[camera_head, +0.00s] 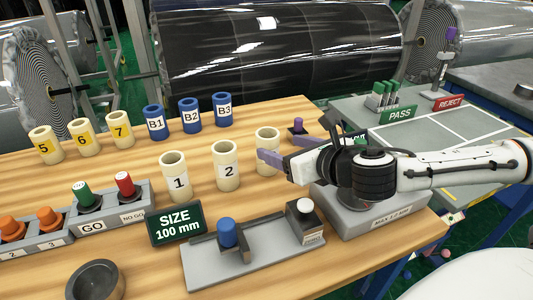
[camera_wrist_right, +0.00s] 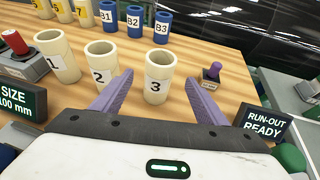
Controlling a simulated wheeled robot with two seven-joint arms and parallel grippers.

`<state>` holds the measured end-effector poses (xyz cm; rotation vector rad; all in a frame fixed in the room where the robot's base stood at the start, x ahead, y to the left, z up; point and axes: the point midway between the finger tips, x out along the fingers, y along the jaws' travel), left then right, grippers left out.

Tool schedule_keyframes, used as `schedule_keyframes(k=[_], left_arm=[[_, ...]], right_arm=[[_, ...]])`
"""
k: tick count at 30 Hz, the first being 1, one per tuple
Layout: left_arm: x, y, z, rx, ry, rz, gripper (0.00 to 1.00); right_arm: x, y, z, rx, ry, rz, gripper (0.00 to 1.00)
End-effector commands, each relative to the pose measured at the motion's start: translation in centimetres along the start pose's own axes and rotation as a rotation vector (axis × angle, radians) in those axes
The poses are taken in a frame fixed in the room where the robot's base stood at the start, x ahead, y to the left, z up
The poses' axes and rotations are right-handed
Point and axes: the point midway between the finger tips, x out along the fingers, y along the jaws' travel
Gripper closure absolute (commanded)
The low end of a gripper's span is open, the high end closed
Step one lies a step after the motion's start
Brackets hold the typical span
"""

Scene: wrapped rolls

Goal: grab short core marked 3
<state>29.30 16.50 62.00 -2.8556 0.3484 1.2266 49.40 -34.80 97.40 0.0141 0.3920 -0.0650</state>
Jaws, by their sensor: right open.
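The short core marked 3 (camera_wrist_right: 157,78) is a cream, hollow upright tube with a 3 on its label. It stands on the wooden table, between and just beyond my right gripper's fingertips in the right wrist view. In the head view this core (camera_head: 267,138) stands right of core 2 (camera_head: 225,164), its lower part and label hidden by my fingers. My right gripper (camera_head: 272,157) is open and empty, with purple fingers, low and close to the core. In the wrist view the right gripper (camera_wrist_right: 160,88) straddles it. My left gripper is not in view.
Core 1 (camera_head: 174,177) stands left of core 2. Yellow-labelled cores (camera_head: 83,134) and blue cores (camera_head: 190,115) stand behind. A purple-knobbed plug (camera_wrist_right: 211,72) is right of core 3. A RUN-OUT READY sign (camera_wrist_right: 263,123) and a grey gauge base (camera_head: 365,213) are nearby.

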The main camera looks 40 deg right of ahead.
Motion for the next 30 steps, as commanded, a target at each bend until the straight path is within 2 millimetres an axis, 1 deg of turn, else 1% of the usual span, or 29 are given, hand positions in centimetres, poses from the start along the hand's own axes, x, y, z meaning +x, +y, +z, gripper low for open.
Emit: schedule_keyframes(k=[5, 7, 15, 18, 24, 25, 26, 30], left_arm=[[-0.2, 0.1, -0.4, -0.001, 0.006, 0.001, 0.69], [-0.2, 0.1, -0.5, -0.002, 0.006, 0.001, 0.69], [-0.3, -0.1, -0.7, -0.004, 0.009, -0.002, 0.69], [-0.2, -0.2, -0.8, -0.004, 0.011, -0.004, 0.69], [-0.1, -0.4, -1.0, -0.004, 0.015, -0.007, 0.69], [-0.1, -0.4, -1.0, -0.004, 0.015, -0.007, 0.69], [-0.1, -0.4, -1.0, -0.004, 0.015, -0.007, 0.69], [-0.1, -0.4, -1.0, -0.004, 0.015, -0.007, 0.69]], right_arm=[[0.9, 0.0, 0.1, 0.002, 0.0, 0.0, 0.33], [1.6, 0.1, 0.1, 0.003, 0.0, 0.0, 0.33], [5.2, 0.1, 0.0, 0.003, 0.0, 0.0, 0.33], [5.7, 0.1, -0.1, 0.001, 0.0, 0.001, 0.33], [5.8, 0.1, -0.1, -0.001, 0.001, 0.001, 0.33], [5.8, 0.1, -0.1, -0.001, 0.001, 0.001, 0.35], [5.8, 0.1, -0.1, -0.001, 0.001, 0.001, 0.4], [5.7, 0.1, -0.1, -0.001, 0.001, 0.001, 0.63]])
